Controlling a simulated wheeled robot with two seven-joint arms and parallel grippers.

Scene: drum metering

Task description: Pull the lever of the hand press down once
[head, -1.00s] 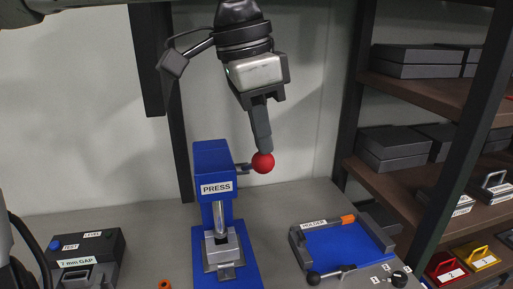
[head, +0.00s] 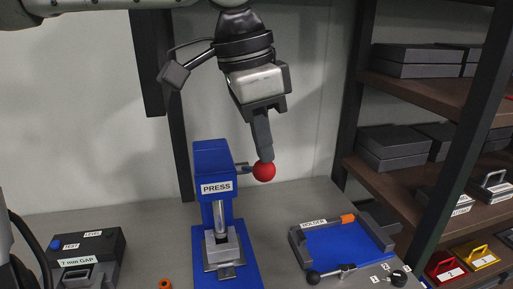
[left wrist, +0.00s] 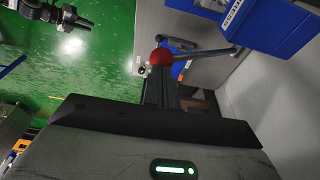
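The blue hand press (head: 213,160), labelled PRESS, stands upright on the bench. Its lever, a thin rod with a red ball knob (head: 264,171), sticks out to the right from the press head. My left gripper (head: 267,159) points down from above, its fingers together and the tips against the top of the knob. In the left wrist view the knob (left wrist: 162,58) shows just beyond the fingertips (left wrist: 160,72), with the rod running right to the blue press. A dark gripper (left wrist: 75,18) at the top left of that view looks like my right one; its opening is unclear.
A blue holder tray (head: 340,247) with dark edges lies right of the press. A dark gap-test box (head: 88,255) stands at the left. A shelf rack (head: 440,165) with dark boxes borders the right. Bench between the press and tray is clear.

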